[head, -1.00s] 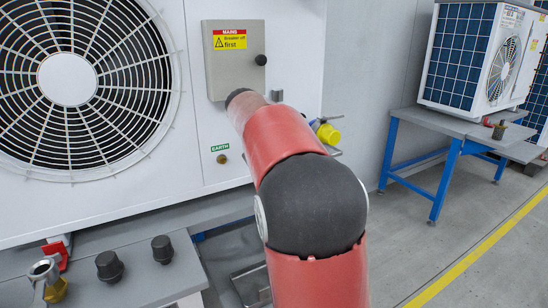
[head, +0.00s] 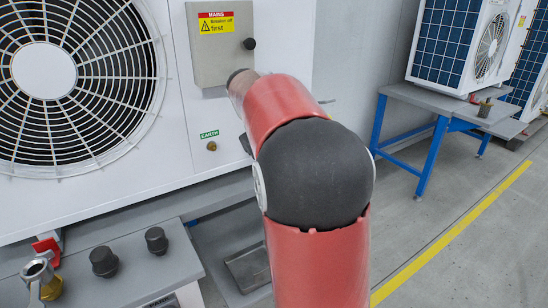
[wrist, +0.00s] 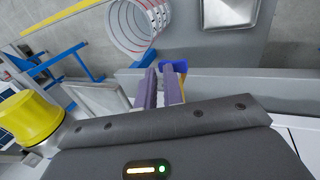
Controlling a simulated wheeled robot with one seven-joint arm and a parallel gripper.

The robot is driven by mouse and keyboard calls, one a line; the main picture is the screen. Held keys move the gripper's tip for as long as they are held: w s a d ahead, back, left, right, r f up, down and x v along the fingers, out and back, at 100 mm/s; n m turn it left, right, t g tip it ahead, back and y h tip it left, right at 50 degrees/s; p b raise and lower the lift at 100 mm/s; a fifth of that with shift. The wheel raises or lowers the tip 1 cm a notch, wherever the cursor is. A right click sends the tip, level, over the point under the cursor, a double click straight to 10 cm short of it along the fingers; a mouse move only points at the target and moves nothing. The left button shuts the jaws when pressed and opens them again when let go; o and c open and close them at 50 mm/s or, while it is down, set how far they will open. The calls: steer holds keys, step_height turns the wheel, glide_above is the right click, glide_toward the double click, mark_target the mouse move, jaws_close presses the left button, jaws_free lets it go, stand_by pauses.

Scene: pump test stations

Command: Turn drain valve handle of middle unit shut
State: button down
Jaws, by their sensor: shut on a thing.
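In the wrist view the two grey-purple fingers of my gripper (wrist: 160,87) are close together. A blue handle (wrist: 177,67) shows at their tips, with a little yellowish metal beside it. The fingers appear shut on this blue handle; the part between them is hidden. How far the handle is turned cannot be told. In the head view my red and black arm covers the gripper and the handle. The white unit with the fan (head: 185,140) stands before me.
A large yellow fitting (wrist: 28,118) is close to the gripper's left in the wrist view, and a clear ringed hose (wrist: 137,27) lies beyond. Black knobs (head: 104,262) and a red-handled valve (head: 46,250) are at lower left. Another bench (head: 420,97) stands right; the floor between is clear.

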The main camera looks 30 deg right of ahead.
steer(key=shift+s+d+f, duration=0.15)
steer(key=shift+d+f, duration=0.3)
steer(key=shift+f, duration=0.15)
step_height(320, 180, up, 15)
steer(key=p, duration=0.2)
steer(key=shift+d+p, duration=0.35)
steer(key=shift+d, duration=0.1)
steer(key=s+a+f+t+y, duration=0.2)
steer(key=s+a+f, duration=0.6)
steer(key=s+a, duration=0.1)
steer(key=s+a+f+t+y, duration=0.2)
steer(key=s+a+f+t, duration=0.1)
steer(key=s+a+f, duration=0.5)
steer(key=s+a, duration=0.2)
steer(key=s, duration=0.2)
steer(key=shift+f, duration=0.3)
